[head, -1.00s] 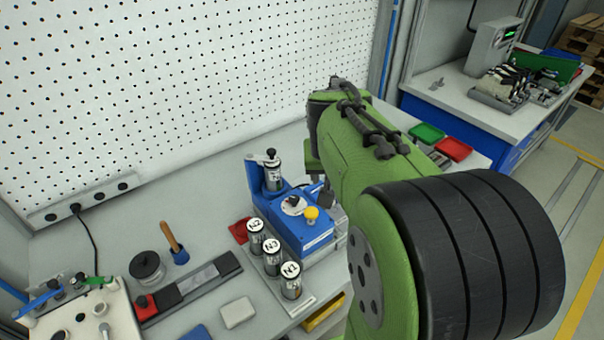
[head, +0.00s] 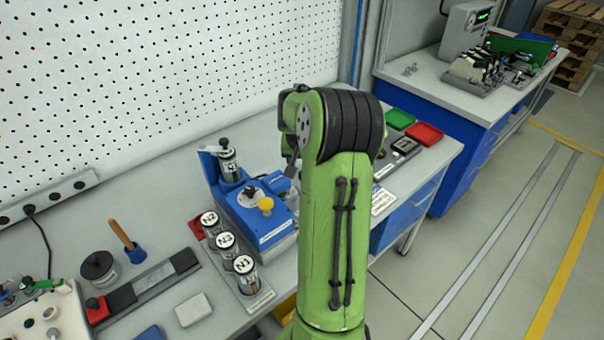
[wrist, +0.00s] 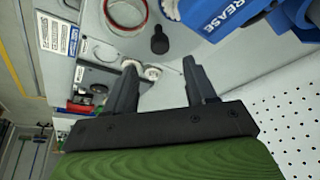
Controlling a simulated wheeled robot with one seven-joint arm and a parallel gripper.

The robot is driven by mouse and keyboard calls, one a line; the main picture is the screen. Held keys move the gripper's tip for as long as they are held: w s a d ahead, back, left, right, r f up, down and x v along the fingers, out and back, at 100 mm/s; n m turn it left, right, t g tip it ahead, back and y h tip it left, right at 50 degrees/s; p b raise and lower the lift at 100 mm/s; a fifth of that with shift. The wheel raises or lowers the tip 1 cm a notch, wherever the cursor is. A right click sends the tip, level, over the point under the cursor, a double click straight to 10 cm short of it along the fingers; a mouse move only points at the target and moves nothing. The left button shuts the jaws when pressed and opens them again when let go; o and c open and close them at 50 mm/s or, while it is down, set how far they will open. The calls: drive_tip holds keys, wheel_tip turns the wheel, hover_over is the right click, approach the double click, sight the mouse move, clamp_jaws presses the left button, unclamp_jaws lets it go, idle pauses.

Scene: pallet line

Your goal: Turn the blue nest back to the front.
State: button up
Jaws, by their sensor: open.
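A blue fixture (head: 262,222) with a dark knob on a white dial and a yellow ball knob stands on the bench, left of my arm. A blue upright holder (head: 209,168) with a clear, black-topped cylinder (head: 229,165) stands at its back left. I cannot tell which blue part is the nest. My gripper (wrist: 159,62) is open and empty in the wrist view; my arm hides it in the head view. A blue body with white lettering (wrist: 222,22) is beyond the fingers at the upper right, apart from them.
Canisters marked N2, N3 and N1 (head: 227,243) stand in front of the fixture. Green (head: 400,119) and red (head: 425,134) trays lie right of my arm. The wrist view shows a clear round jar (wrist: 126,14) and a black knob (wrist: 159,41). The perforated wall (head: 150,90) stands behind.

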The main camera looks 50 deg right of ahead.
drive_tip(key=x, duration=0.8)
drive_tip(key=shift+w+f, duration=0.1)
clamp_jaws()
